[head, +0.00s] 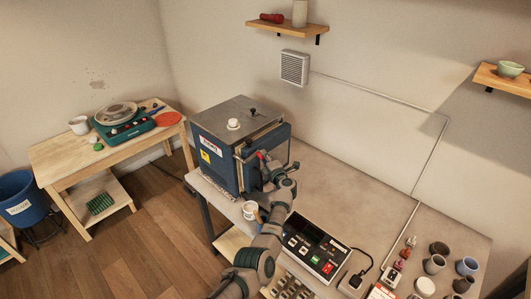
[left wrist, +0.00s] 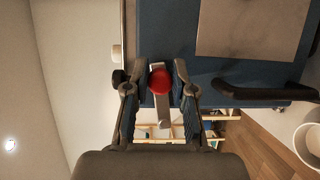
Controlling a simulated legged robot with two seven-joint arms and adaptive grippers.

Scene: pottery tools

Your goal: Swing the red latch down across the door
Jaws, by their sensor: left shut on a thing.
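The blue kiln (head: 218,155) with a grey top stands at the left end of the long table. Its door (head: 274,142) is on the side facing my arm, and looks closed. My left gripper (head: 264,161) is at the door, shut on the red latch (head: 260,154). In the left wrist view the latch's round red knob (left wrist: 160,81) sits between both fingertips of the gripper (left wrist: 160,72). A flat metal bar (left wrist: 163,110) runs from the knob. The fingers hide part of the latch, so its exact angle is unclear. My right gripper is not in view.
A dark handle (left wrist: 264,93) sticks out from the door beside the latch. A white mug (head: 250,211) stands on the table near my forearm. A control box (head: 312,248) and several dark cups (head: 434,264) are farther right. The table's back middle is clear.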

